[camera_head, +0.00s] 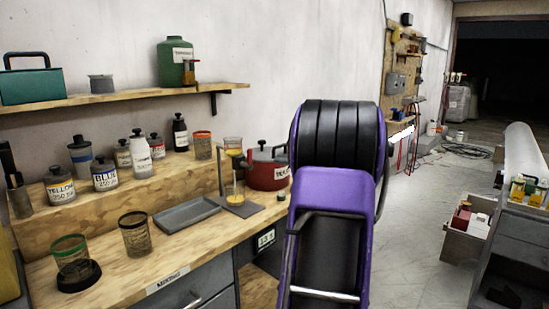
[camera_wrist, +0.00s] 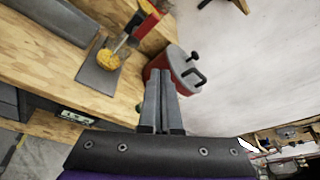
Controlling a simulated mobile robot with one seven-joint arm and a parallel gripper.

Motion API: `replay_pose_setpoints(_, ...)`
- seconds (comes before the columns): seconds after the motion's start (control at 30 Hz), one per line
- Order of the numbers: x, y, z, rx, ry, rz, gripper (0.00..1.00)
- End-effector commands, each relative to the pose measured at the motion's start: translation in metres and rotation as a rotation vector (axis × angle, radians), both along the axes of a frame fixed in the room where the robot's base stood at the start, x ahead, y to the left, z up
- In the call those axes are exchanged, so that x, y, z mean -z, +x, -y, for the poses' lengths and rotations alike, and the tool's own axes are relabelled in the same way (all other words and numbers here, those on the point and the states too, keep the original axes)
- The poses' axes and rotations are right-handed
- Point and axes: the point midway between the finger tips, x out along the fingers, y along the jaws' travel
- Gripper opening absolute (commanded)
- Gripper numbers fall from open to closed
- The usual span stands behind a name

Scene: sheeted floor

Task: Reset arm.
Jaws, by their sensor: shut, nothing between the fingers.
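My gripper (camera_wrist: 161,78) shows in the wrist view with its two grey fingers together and nothing between them. It is in the air in front of the red pot (camera_wrist: 180,68), close to the bench edge; I cannot tell the exact gap. In the head view my purple and black arm stands raised at centre right and hides the gripper.
A shelf (camera_head: 150,97) hangs above. Open floor (camera_head: 415,220) lies to the right.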

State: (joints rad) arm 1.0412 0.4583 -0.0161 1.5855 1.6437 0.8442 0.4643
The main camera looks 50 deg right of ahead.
Motion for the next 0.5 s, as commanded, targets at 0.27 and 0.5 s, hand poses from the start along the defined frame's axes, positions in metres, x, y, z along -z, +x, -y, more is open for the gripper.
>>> replay_pose_setpoints(0.27, 0.0003, -0.0086, -0.003, -0.001, 0.001, 0.0, 0.0)
replay_pose_setpoints(0.5, 0.0003, -0.0083, -0.0029, -0.001, 0.001, 0.0, 0.0)
